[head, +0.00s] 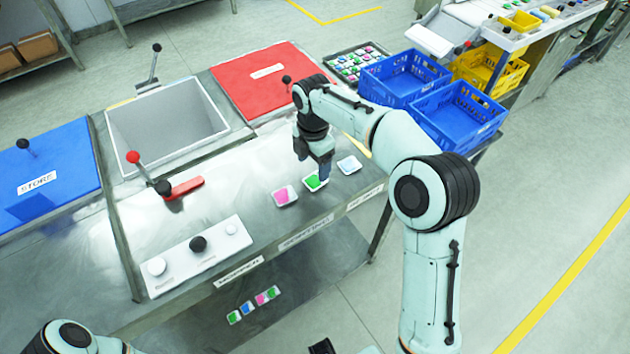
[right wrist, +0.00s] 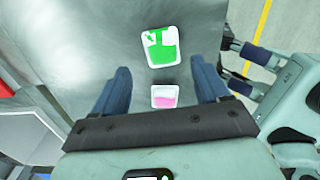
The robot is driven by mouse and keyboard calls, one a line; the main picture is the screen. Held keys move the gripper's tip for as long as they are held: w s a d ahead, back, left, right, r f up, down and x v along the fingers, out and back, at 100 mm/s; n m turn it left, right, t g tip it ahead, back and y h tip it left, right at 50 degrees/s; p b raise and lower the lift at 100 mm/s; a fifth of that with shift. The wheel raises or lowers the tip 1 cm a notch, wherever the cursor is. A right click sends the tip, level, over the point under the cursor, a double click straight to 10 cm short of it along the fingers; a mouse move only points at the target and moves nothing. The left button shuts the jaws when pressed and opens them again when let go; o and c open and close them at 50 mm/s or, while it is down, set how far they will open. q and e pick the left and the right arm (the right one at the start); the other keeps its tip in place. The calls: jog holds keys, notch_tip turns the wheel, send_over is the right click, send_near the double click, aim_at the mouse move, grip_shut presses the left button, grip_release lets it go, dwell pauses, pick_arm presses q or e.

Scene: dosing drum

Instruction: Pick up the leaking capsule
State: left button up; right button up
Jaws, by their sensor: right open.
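Three small square capsules lie in a row near the bench's front edge: a pink one (head: 285,196), a green one (head: 314,183) and a whitish-blue one (head: 349,165). I cannot tell for sure which is leaking. My right gripper (head: 325,175) points down over the green capsule and partly hides it. In the right wrist view the gripper (right wrist: 160,68) is open and empty. There the green capsule (right wrist: 165,50), with a white patch, lies just beyond the fingertips, and the pink capsule (right wrist: 163,100) shows between the fingers. My left gripper is out of view.
The metal bench holds a knob panel (head: 198,255), a red-handled lever (head: 183,188), an open basin (head: 165,125), a blue STORE lid (head: 45,185) and a red lid (head: 265,82). Blue crates (head: 458,115) stand at right. Several small capsules (head: 254,304) show below the front edge.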

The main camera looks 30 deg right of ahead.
aim_at(315, 179)
jog(key=f, duration=0.5)
jog(key=shift+s+d+f+b, duration=0.15)
jog(key=shift+d+b, duration=0.05)
jog(key=shift+b, duration=0.2)
jog(key=c, duration=1.1)
